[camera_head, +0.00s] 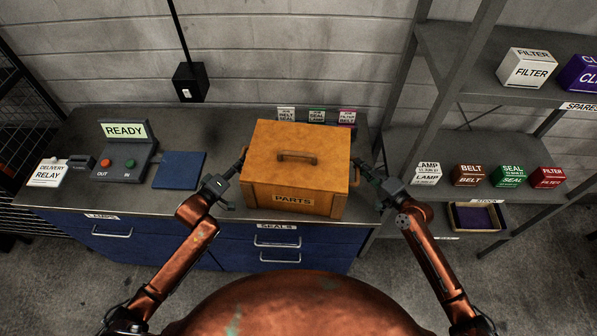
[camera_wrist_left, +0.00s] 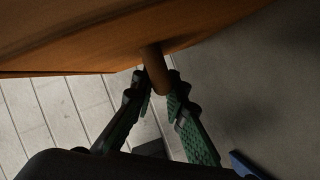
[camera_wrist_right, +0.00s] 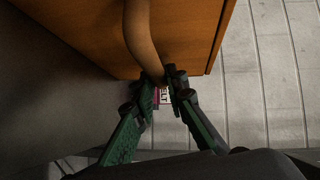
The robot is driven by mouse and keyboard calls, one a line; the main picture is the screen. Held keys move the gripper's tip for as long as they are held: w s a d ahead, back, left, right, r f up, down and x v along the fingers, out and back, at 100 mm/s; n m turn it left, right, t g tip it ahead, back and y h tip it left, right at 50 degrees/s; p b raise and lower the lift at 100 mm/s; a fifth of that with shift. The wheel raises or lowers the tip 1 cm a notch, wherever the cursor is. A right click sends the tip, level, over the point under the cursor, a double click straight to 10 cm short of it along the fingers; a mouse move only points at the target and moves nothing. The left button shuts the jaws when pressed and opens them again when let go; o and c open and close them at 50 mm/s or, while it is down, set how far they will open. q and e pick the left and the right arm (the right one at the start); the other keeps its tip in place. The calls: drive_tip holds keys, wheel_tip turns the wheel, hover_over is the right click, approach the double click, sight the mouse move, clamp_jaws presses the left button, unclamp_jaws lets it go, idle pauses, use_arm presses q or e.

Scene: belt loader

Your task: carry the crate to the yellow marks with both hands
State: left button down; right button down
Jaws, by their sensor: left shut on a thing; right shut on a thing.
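The crate (camera_head: 300,150) is an orange wooden box with a lid, a top handle and the word PARTS on its front. It looks level over the right part of the bench; I cannot tell whether it touches the top. My left gripper (camera_head: 238,168) is shut on the crate's left side handle, a rounded bar (camera_wrist_left: 156,70) seen in the left wrist view. My right gripper (camera_head: 361,170) is shut on the right side handle, a curved bar (camera_wrist_right: 143,45) in the right wrist view. No yellow marks show in any view.
The grey bench top (camera_head: 222,135) has free room left of the crate. Small labelled boxes (camera_head: 316,116) are behind the crate. Shelves (camera_head: 455,145) rise at the right.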

idle(0.5)
use_arm(q)
drive_tip(key=shift+w+r+p, duration=0.15)
drive_tip(key=shift+r+p, duration=0.35)
drive_tip(key=shift+r, duration=0.25)
wheel_tip(320, 180, up, 5)
drive_tip(key=p, duration=0.4)
drive_tip(key=shift+f, duration=0.2)
drive_tip(key=shift+a+f, duration=0.15)
